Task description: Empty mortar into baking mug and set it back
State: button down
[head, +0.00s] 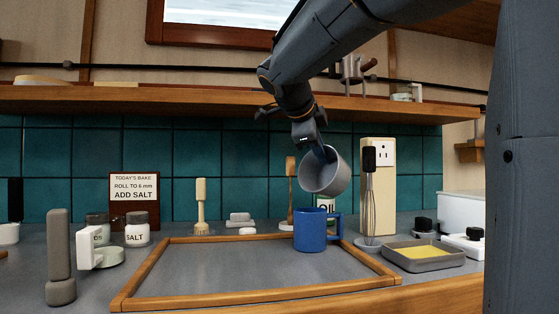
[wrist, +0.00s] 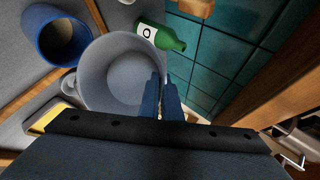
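My gripper (head: 326,154) is shut on the rim of a grey mortar (head: 322,178), shaped like a round cup. It holds the mortar tilted in the air above the blue baking mug (head: 316,232). The blue mug stands upright at the board's back right, handle to the right. In the wrist view my gripper's blue fingers (wrist: 161,96) pinch the wall of the mortar (wrist: 110,75). Its inside looks bare grey there. The blue mug (wrist: 62,38) shows beside it, with something brownish inside. The two appear apart.
A wood-framed board (head: 220,270) lies mostly clear on the counter. A whisk (head: 369,195) and a tray with yellow contents (head: 425,255) stand right of the mug. A green bottle (wrist: 160,38) is behind it. Salt jar (head: 137,230) and grey upright tool (head: 60,258) stand left. A shelf (head: 180,100) hangs above.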

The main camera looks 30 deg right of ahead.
aim_at(332, 165)
jog(key=shift+w+d+m+g+y+p, duration=0.15)
jog(key=shift+d+y+p, duration=0.45)
jog(key=shift+p, duration=1)
jog(key=shift+w+d+m+g+y+p, duration=0.1)
jog(key=shift+d+g+y+p, duration=0.4)
jog(key=shift+p, duration=1.15)
jog(key=shift+w+d+m+t+y+p, duration=0.1)
jog(key=shift+d+y+p, duration=0.5)
jog(key=shift+p, duration=1)
jog(key=shift+w+a+y, duration=0.1)
jog(key=shift+a+y, duration=0.05)
jog(key=shift+y, duration=0.15)
jog(key=shift+f, duration=0.1)
jog(key=shift+p, duration=0.65)
jog(key=shift+d+g+y+p, duration=0.25)
jog(key=shift+y+p, duration=0.25)
jog(key=shift+p, duration=0.4)
jog(key=y+p, duration=0.1)
jog(key=p, duration=0.2)
jog(key=d+f+y+p, duration=0.1)
jog(key=p, duration=0.2)
jog(key=f+g+y+p, duration=0.1)
jog(key=p, duration=0.2)
jog(key=shift+w+d+f+m, duration=0.15)
jog(key=shift+w+f+m, duration=0.05)
jog(key=shift+w+m, duration=0.1)
jog(key=shift+f+y+p, duration=0.2)
jog(key=shift+y+p, duration=0.15)
jog(key=shift+y, duration=0.05)
jog(key=shift+f, duration=0.1)
